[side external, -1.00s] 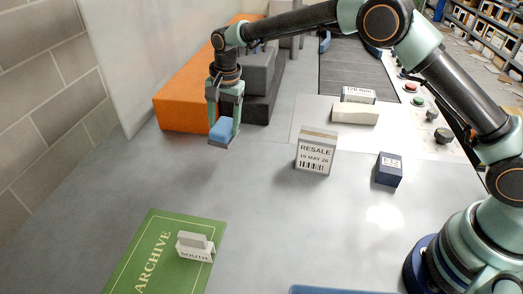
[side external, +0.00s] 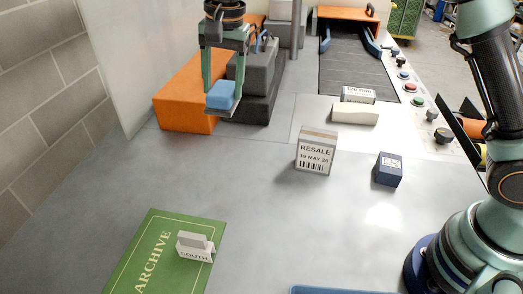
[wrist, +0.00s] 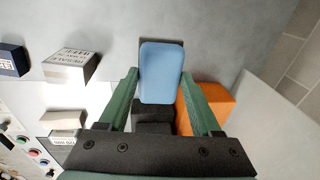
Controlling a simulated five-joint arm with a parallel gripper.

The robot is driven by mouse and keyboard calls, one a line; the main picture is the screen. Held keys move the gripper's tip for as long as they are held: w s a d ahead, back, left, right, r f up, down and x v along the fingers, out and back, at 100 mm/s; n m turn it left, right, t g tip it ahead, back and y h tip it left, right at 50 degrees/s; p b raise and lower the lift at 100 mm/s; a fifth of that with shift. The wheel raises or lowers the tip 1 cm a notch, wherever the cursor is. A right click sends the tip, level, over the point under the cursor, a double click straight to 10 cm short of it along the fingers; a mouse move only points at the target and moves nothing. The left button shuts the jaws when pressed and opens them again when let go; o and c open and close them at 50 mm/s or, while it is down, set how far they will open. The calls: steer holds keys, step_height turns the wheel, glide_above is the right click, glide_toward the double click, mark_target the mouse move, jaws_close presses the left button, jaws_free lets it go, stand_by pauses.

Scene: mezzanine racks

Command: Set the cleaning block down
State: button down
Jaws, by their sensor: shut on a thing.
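The cleaning block (side external: 221,97) is blue with a thin grey layer underneath. My gripper (side external: 222,86) points down and is shut on it, a finger on either side. It holds the block in the air, in front of the orange block and the dark grey blocks in the side view. In the wrist view, the blue face of the cleaning block (wrist: 161,72) shows between the green fingers of my gripper (wrist: 160,80). The grey worktop (side external: 270,215) lies below.
An orange block (side external: 185,98) and stacked dark grey blocks (side external: 262,85) stand at the back left. A RESALE box (side external: 316,152), a navy box (side external: 389,169) and a white block (side external: 355,113) stand to the right. A green ARCHIVE mat (side external: 160,255) bears a SOUTH holder (side external: 195,247).

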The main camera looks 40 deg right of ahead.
steer(key=s+f+n, duration=0.2)
steer(key=s+n, duration=0.1)
steer(key=s, duration=1.7)
steer(key=f, duration=1.3)
steer(key=d+f, duration=0.1)
steer(key=f, duration=0.5)
steer(key=shift+f, duration=0.4)
steer(key=shift+n+g, duration=0.3)
steer(key=shift+c, duration=0.4)
jaws_free()
steer(key=shift+f, duration=0.15)
